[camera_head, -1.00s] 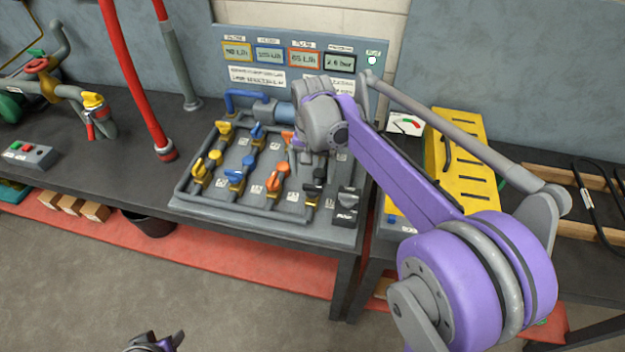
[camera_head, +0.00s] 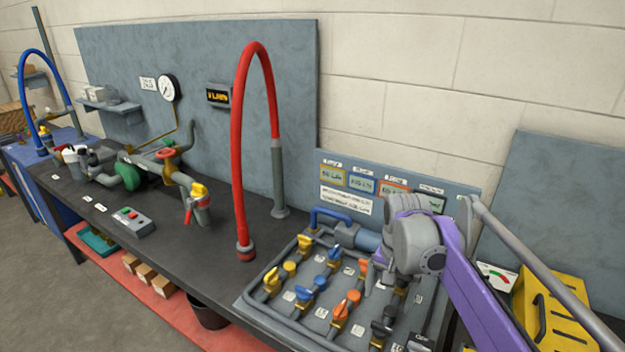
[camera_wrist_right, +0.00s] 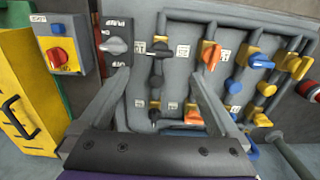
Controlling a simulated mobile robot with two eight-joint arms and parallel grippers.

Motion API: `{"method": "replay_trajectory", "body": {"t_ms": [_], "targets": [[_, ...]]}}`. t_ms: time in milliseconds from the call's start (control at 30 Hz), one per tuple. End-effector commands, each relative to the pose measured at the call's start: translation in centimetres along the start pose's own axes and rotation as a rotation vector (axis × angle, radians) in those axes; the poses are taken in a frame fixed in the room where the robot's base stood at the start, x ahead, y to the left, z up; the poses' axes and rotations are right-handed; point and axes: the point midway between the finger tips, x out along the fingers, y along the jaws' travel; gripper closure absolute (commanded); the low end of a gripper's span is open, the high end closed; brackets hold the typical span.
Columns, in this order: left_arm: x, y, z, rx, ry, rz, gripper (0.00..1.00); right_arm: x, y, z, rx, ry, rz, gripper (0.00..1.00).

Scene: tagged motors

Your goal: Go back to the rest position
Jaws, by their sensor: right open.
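My right gripper (camera_head: 378,274) hangs over the right part of the valve panel (camera_head: 252,302), and its arm comes in from the right. In the right wrist view its two fingers (camera_wrist_right: 158,78) are spread, with nothing between them but the panel behind. A black valve handle (camera_wrist_right: 158,52) and a grey knob (camera_wrist_right: 114,46) show just beyond the fingertips. I cannot tell whether the fingers touch anything. My left gripper is not in view.
A red hose (camera_head: 240,150) arches up left of the panel. A yellow case (camera_head: 560,318) stands to the right. A button box (camera_head: 133,221) and pipework with a red wheel (camera_head: 169,153) stand farther left. The bench top (camera_head: 165,245) between them is clear.

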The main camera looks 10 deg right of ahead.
Motion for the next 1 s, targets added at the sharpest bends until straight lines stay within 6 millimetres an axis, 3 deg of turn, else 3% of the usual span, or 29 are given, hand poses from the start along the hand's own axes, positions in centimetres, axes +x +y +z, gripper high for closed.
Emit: {"method": "replay_trajectory", "body": {"t_ms": [167, 267, 600, 800, 1000], "targets": [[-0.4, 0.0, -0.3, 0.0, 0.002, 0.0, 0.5, 0.2, 0.8, 3.3, -0.106, 0.06, -0.036, 0.03], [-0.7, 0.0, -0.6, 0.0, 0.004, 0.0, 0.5, 0.9, 1.8, 6.5, -0.216, 0.124, -0.069, 0.03], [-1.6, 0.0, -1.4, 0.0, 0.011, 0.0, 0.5, 6.6, 6.0, 16.4, -0.576, 0.359, -0.148, 0.03], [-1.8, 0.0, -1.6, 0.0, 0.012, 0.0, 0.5, 9.1, 7.2, 18.9, -0.679, 0.434, -0.163, 0.03], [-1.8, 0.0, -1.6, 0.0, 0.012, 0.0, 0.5, 9.5, 7.4, 19.3, -0.696, 0.446, -0.165, 0.03]]}}
